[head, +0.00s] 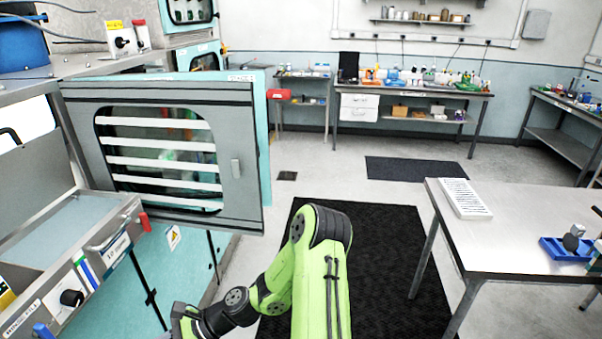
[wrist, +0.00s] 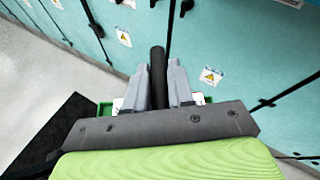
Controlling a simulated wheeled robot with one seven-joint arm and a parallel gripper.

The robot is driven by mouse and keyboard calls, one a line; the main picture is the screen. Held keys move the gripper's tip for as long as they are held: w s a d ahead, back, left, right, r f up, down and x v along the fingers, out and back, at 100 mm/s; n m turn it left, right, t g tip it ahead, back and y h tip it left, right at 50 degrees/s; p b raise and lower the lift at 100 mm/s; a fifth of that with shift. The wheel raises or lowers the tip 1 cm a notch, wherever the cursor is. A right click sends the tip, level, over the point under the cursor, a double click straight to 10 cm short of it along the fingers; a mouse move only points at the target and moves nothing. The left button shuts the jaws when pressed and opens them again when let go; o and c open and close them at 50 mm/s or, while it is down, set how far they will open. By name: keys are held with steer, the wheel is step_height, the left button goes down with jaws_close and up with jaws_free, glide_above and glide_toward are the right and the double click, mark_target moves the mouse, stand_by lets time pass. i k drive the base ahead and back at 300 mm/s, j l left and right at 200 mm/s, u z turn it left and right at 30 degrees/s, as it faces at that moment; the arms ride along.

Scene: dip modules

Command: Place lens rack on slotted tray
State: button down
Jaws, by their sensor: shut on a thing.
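The slotted tray (head: 464,198), white with rows of slots, lies flat near the left edge of the steel table at right in the head view. In the wrist view my gripper (wrist: 159,68) is closed around an upright black rod (wrist: 158,60). Green and white parts show low on both sides of the fingers; I take this to be the lens rack (wrist: 105,108), mostly hidden by my gripper.
The steel table (head: 535,215) also holds a blue tray (head: 568,250) with items at its right. An open grey cabinet door (head: 240,205) juts out at left above teal cabinets. Dark mats (head: 385,270) cover the clear floor between cabinets and table.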

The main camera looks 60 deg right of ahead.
mark_target(464, 194)
steer(key=i+l+z, duration=0.1)
steer(key=l+z, duration=0.2)
steer(key=z, duration=0.15)
steer(key=i+l+z, duration=0.2)
steer(key=z, duration=0.25)
steer(key=i+l+z, duration=0.2)
steer(key=z, duration=0.2)
steer(key=i+l+z, duration=0.15)
steer(key=z, duration=0.3)
steer(key=i+l+z, duration=0.1)
steer(key=i+z, duration=0.25)
steer(key=i, duration=0.15)
steer(key=i+j+z, duration=0.1)
steer(key=i+z, duration=0.25)
steer(key=i, duration=0.15)
